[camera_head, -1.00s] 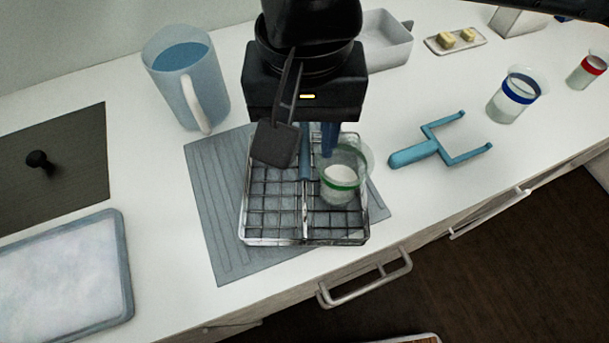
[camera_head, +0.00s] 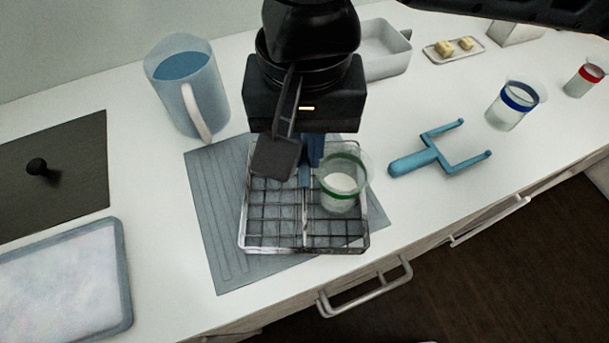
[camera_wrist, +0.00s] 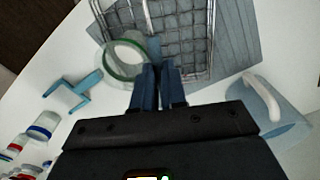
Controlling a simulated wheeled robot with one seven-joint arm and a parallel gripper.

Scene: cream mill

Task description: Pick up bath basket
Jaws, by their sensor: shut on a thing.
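The bath basket (camera_head: 260,249) is a wire-mesh rack with a central upright handle (camera_head: 304,205), over the grey ribbed mat on the counter. A clear beaker with a green band (camera_head: 343,197) stands in its right half. My gripper (camera_head: 308,172) is above the basket, with its blue fingers close together on the handle. In the wrist view the fingers (camera_wrist: 160,70) meet at the handle, beside the green-banded beaker (camera_wrist: 124,60). My wrist and a dark flat part hide the back of the basket. I cannot tell whether the basket is clear of the mat.
The grey mat (camera_head: 222,240) lies under the basket. A blue jug (camera_head: 188,90) stands behind left, a blue fork-shaped tool (camera_head: 415,162) lies right. Blue-banded (camera_head: 513,105) and red-banded (camera_head: 584,78) beakers stand farther right. A tray (camera_head: 65,285) is at front left. Drawer handles (camera_head: 365,290) line the front edge.

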